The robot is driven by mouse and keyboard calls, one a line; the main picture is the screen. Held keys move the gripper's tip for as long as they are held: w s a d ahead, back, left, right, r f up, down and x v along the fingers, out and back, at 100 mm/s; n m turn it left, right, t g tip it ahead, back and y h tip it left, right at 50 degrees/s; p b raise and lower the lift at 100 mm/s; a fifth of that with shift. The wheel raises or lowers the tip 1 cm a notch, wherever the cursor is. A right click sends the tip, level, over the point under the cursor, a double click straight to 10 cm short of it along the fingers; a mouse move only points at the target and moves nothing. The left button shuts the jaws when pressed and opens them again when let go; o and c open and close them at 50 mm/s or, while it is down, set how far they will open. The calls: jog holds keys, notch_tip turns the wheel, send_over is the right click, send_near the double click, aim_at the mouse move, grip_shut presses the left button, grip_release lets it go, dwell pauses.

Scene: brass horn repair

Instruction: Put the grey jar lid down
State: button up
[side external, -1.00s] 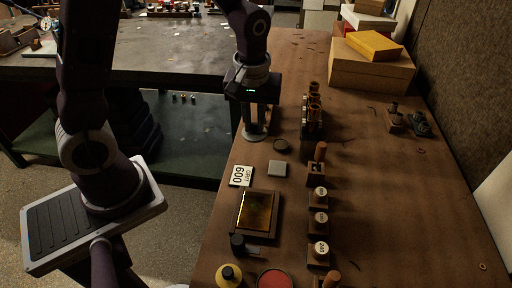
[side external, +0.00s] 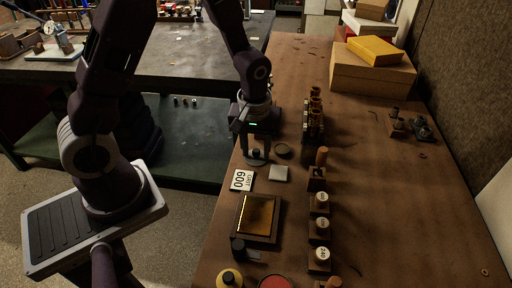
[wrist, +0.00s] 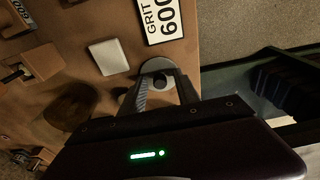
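The grey jar lid (side external: 256,162) is a flat round disc with a dark knob on top. It looks flat on the brown bench, close to the bench's left edge; in the side view I cannot fully tell contact from a tiny gap. My gripper (side external: 256,150) points down right above it, one finger on each side of the knob. The wrist view shows the lid's pale disc (wrist: 150,66) beyond my fingertips (wrist: 159,84), with the dark knob between them. The fingers look apart from the knob, so my gripper looks open around it.
A dark round piece (side external: 283,151) lies just right of the lid. A pale square block (side external: 278,173) and the GRIT 600 card (side external: 242,180) lie nearer the camera. A rack of brass parts (side external: 314,115) stands to the right.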

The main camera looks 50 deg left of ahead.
aim_at(255, 161)
jog(key=shift+r, duration=0.1)
notch_tip(255, 161, up, 12)
jog(key=s+d+f, duration=0.1)
jog(key=s+d+r+m+t, duration=0.1)
jog(key=s+r+m, duration=0.3)
jog(key=s, duration=0.4)
jog(key=s+d+r+m+t+h, duration=0.1)
jog(key=s+r+m+t, duration=0.2)
jog(key=s+r+m, duration=0.2)
jog(key=s+r, duration=0.2)
jog(key=s, duration=0.1)
jog(key=shift+s+d+t, duration=0.25)
jog(key=shift+s+t, duration=0.05)
jog(key=shift+s, duration=0.1)
